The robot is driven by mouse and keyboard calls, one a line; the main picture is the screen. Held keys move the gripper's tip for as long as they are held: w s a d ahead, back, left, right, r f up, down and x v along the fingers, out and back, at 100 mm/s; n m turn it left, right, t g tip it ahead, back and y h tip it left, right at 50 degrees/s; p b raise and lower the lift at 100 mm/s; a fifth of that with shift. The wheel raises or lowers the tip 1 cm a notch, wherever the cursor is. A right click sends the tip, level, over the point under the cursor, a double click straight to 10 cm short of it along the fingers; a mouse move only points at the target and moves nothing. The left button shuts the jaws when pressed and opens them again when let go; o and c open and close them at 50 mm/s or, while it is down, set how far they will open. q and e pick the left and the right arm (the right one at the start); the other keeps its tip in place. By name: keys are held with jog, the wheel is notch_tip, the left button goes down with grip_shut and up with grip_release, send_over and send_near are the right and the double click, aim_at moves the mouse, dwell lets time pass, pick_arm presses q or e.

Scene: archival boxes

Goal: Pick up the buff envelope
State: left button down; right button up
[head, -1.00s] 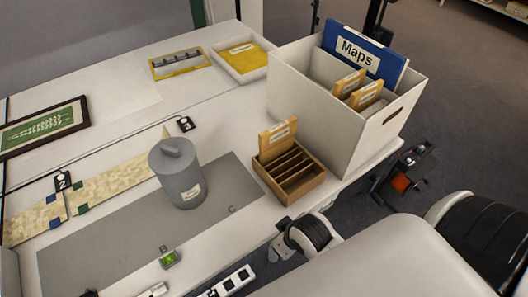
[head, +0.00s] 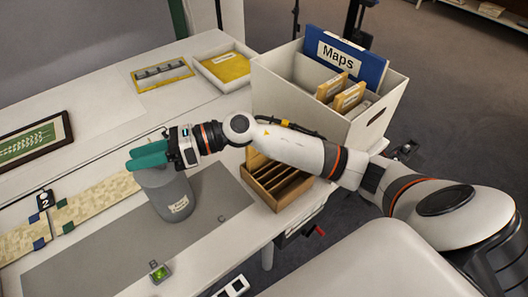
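Tan, buff-coloured envelopes stand in the big white box, a rear one (head: 331,88) and a front one (head: 349,98), both with pale labels. Another tan piece (head: 257,159) stands in the wooden slotted rack (head: 275,184), mostly hidden behind my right arm. A yellow envelope (head: 227,66) lies flat in a white tray. I cannot tell which one is the buff envelope. My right gripper (head: 147,156), with teal fingers, is over the top of the grey canister (head: 168,194), away from all of these. Its fingers lie close together; their gap is unclear. My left gripper is not in view.
The white box (head: 287,92) also holds a blue Maps folder (head: 347,55). A yellow-framed strip (head: 162,73) and a green framed picture (head: 32,139) lie on the table. A grey mat (head: 105,243) lies under the canister. Bare tabletop shows at the back left.

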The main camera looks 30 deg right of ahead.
jog(key=w+d+f+n+g+h, duration=0.1)
jog(key=d+f+n+g+h, duration=0.2)
jog(key=d+f+n+h, duration=0.35)
jog(key=r+n+g+h, duration=0.1)
jog(key=n+h, duration=0.1)
jog(key=h, duration=0.8)
send_over(255, 161)
jog(key=w+d, duration=0.1)
jog(key=d, duration=0.2)
jog(key=shift+w+a+r, duration=0.1)
jog(key=shift+a, duration=0.05)
jog(key=shift+d+h, duration=0.25)
jog(key=shift+d, duration=0.1)
notch_tip(255, 161, down, 6)
jog(key=shift+f+p, duration=0.15)
jog(key=shift+p, duration=0.45)
jog(key=f, duration=0.1)
jog(key=f+p, duration=0.1)
jog(key=f, duration=0.3)
jog(key=shift+d+f+p, duration=0.25)
jog(key=shift+p, duration=0.1)
jog(key=shift+c, duration=0.6)
